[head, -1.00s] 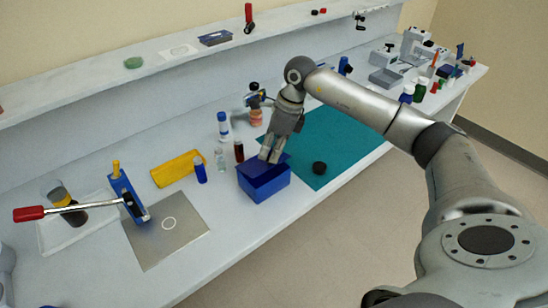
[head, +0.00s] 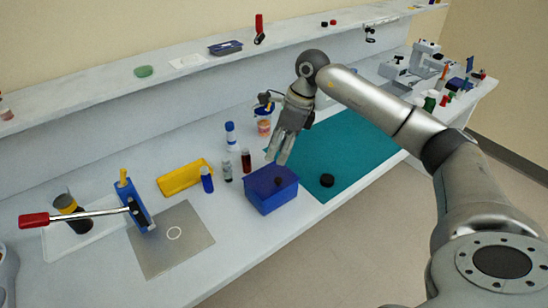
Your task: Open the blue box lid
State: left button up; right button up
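The blue box (head: 272,200) stands on the bench at the front edge of the teal mat. Its blue lid (head: 262,179) looks closed and has a small dark knob (head: 278,181) on top. My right gripper (head: 277,160) points down just above the back of the box. Its two fingers are apart with nothing seen between them, and they look clear of the lid. My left gripper is not in view.
A teal mat (head: 355,150) with a black puck (head: 327,180) lies right of the box. Small bottles, including a red one (head: 246,160) and a blue one (head: 207,180), stand to its left. A yellow tray (head: 184,177) and red-handled tool (head: 75,216) lie further left.

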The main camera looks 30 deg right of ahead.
jog(key=w+v, duration=0.1)
jog(key=v, duration=0.6)
jog(key=shift+s+r, duration=0.4)
jog(key=shift+s, duration=0.05)
jog(key=shift+a, duration=0.1)
